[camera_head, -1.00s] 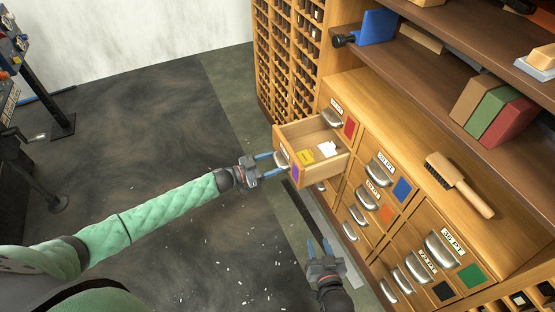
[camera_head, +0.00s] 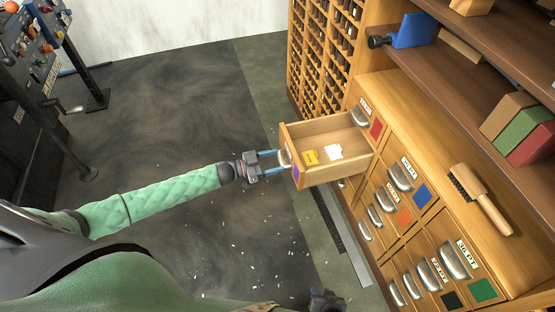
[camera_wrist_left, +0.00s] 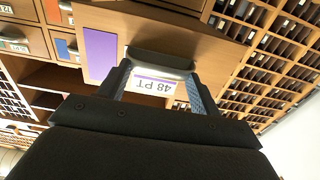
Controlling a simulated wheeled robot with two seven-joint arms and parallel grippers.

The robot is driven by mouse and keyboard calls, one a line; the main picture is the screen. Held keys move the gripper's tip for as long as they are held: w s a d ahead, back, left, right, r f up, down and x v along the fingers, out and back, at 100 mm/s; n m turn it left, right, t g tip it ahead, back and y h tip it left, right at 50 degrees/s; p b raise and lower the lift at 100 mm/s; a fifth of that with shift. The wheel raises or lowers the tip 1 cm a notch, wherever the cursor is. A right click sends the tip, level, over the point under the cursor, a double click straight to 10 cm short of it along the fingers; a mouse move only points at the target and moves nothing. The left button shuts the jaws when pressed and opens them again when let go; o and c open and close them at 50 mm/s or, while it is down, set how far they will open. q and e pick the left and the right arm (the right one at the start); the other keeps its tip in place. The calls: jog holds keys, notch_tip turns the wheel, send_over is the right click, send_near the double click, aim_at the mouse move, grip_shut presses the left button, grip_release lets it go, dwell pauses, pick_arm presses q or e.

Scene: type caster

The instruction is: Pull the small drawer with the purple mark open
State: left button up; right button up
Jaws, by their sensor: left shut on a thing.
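The small drawer with the purple mark (camera_head: 295,172) stands well out of the wooden cabinet, its inside showing. A yellow piece and a white piece lie on its bottom. In the left wrist view its front shows the purple mark (camera_wrist_left: 100,54), a metal pull (camera_wrist_left: 158,62) and a 48 PT label (camera_wrist_left: 156,84). My left gripper (camera_head: 277,161) is at the drawer's front, its blue fingers shut on the pull; they also show on both sides of the pull in the left wrist view (camera_wrist_left: 160,82). My right gripper (camera_head: 326,296) is at the bottom edge, its fingers not clearly visible.
Closed drawers with red, blue (camera_head: 422,195), orange, green (camera_head: 482,290) and black marks fill the cabinet. A brush (camera_head: 480,198) lies on the cabinet top. Shelves above hold blocks and a blue object (camera_head: 411,31). Open floor (camera_head: 180,110) lies left of the drawer.

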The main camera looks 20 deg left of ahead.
pick_arm(q)
jog(key=shift+a, duration=0.15)
dwell(0.3)
jog(key=o, duration=1.2)
jog(key=shift+o, duration=0.2)
jog(key=shift+s, duration=0.1)
jog(key=v, duration=0.7)
jog(key=shift+s+a, duration=0.2)
jog(key=shift+a, duration=0.1)
